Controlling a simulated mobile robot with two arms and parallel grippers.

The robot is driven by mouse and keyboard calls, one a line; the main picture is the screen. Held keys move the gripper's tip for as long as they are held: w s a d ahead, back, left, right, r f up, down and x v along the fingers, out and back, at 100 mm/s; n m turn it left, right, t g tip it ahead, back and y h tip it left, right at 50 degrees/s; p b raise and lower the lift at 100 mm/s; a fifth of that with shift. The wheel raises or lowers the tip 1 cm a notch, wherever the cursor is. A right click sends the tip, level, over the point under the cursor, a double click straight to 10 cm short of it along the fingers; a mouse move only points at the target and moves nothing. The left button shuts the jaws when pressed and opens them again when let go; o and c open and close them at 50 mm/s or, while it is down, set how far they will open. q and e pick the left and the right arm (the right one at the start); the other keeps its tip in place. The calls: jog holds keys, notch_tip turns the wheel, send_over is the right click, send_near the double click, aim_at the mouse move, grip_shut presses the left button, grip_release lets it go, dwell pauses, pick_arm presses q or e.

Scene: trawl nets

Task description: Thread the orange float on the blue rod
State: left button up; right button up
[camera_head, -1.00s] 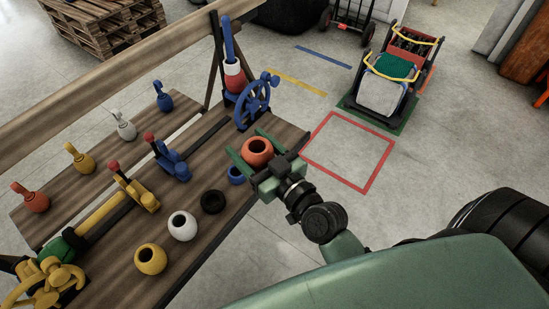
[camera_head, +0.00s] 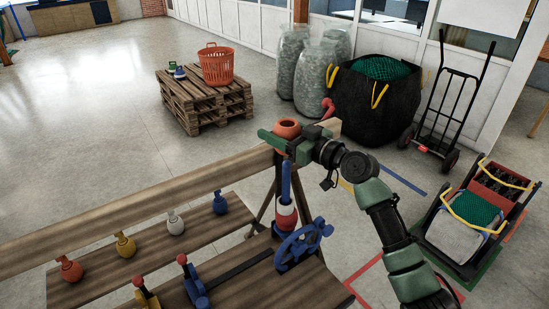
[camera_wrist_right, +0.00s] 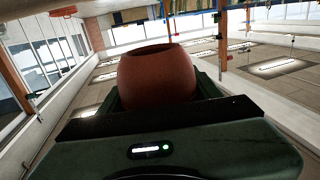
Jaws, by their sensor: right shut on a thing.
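The orange float (camera_head: 288,128) is a round hollow ring held in my right gripper (camera_head: 287,141). The gripper's green fingers are shut around its sides. It also fills the middle of the right wrist view (camera_wrist_right: 157,77), its opening facing up. The blue rod (camera_head: 286,180) stands upright at the far right end of the bench. A white float (camera_head: 286,203) and a red float (camera_head: 287,218) sit around its lower part. In the head view the orange float appears just above the rod's tip; the rod is outside it, and the exact gap is unclear. My left gripper is out of view.
A blue handwheel (camera_head: 302,244) stands beside the rod's base. A long wooden beam (camera_head: 150,205) runs close behind the rod. Orange, yellow, white and blue bottle-shaped pieces stand on the bench. A pallet (camera_head: 205,103) with an orange basket (camera_head: 216,66) is farther back.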

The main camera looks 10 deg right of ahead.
aim_at(286, 161)
jog(key=shift+w+d+r, duration=0.35)
jog(key=shift+w+r, duration=0.2)
jog(key=shift+r, duration=0.2)
jog(key=shift+s+a+f+b, duration=0.15)
jog(key=shift+f+b, duration=0.2)
jog(key=shift+f, duration=0.2)
jog(key=shift+f+b, duration=0.5)
jog(key=shift+f, duration=0.45)
jog(key=shift+f+b, duration=0.5)
jog(key=shift+f, duration=0.3)
notch_tip(286, 161, down, 6)
jog(key=b, duration=0.7)
jog(key=shift+f, duration=0.15)
jog(key=o, duration=1.5)
jog(key=shift+c, duration=0.2)
